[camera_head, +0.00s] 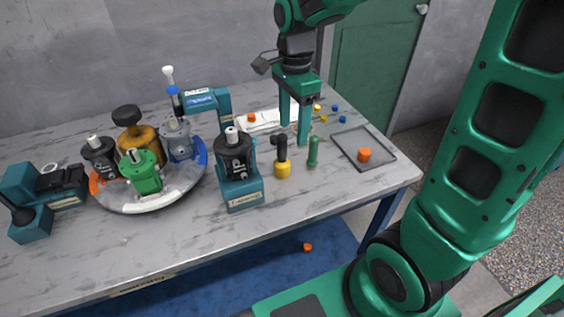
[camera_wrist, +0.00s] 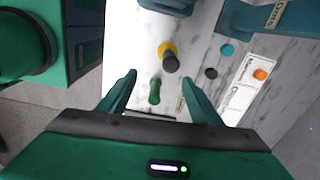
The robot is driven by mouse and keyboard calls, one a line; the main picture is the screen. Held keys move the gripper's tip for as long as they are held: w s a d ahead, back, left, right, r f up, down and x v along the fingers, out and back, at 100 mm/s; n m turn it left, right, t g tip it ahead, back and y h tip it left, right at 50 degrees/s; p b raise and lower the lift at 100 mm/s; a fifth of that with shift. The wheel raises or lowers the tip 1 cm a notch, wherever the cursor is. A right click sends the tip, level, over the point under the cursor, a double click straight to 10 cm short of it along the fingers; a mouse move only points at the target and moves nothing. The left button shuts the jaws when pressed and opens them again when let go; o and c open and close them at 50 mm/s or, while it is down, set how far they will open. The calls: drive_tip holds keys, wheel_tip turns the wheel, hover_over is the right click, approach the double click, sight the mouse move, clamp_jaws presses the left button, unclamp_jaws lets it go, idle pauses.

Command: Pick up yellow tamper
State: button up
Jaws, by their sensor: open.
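The yellow tamper (camera_head: 282,169) stands upright on the table, with a yellow base and a black handle. In the wrist view, the yellow tamper (camera_wrist: 168,58) appears just past the fingertips, seen from above. My gripper (camera_head: 294,137) is open and empty, pointing down above the table close to the tamper. In the wrist view, my gripper (camera_wrist: 160,73) has its fingers wide apart, and neither visibly touches the tamper. A slim green tool (camera_head: 312,153) stands to the right of the tamper; in the wrist view this green tool (camera_wrist: 155,92) shows between the fingers.
A teal stand with a dark motor (camera_head: 240,180) is left of the tamper. A round tray (camera_head: 150,203) holds several motors farther left. A grey square tray (camera_head: 378,142) with an orange cap (camera_head: 364,155) lies right. Small coloured caps and a paper label lie behind.

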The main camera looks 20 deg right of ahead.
sight(282, 157)
drive_tip(key=shift+w+a+f+m, duration=0.1)
drive_tip(key=shift+w+a+m, duration=0.15)
drive_tip(key=shift+a, duration=0.25)
drive_tip(key=shift+w+a+f+m, duration=0.1)
drive_tip(key=shift+w+a+m, duration=0.05)
drive_tip(key=shift+w+a, duration=0.3)
drive_tip(key=shift+a+f, duration=0.2)
drive_tip(key=shift+f, duration=0.15)
wheel_tip(282, 157, down, 10)
drive_tip(key=shift+f, duration=0.1)
drive_tip(key=c, duration=1.1)
